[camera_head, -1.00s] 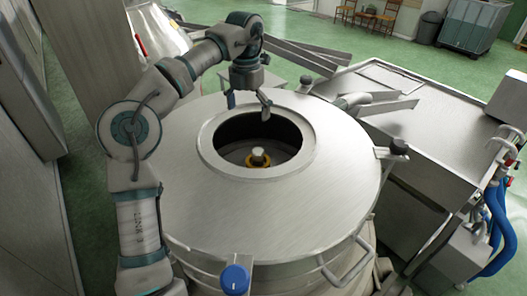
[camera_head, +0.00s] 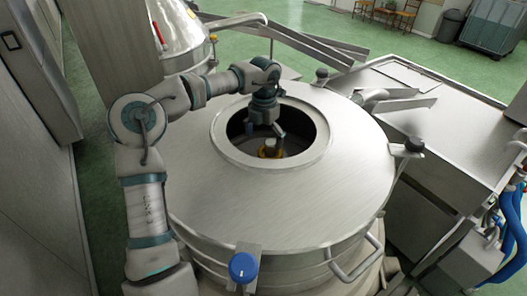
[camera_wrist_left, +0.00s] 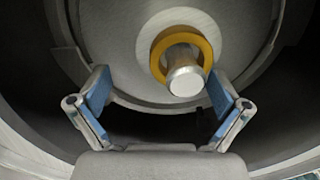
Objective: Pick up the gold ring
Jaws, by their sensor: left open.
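The gold ring (camera_head: 264,153) lies inside the round opening of the large steel vessel. In the left wrist view the ring (camera_wrist_left: 158,42) sits around a short metal post (camera_wrist_left: 187,77) that rises from the vessel's floor. My left gripper (camera_head: 268,137) reaches down into the opening, above and close to the ring. In the left wrist view my left gripper (camera_wrist_left: 160,112) is open and empty, with its blue-padded fingers spread to either side below the post. The fingers appear apart from the ring and post. My right gripper does not show.
The opening's steel rim (camera_head: 222,148) surrounds my left gripper closely. The vessel's lid (camera_head: 345,180) carries a blue knob (camera_head: 242,267) at the front and a dark knob (camera_head: 414,145) at the right. A steel machine (camera_head: 450,120) stands on the right.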

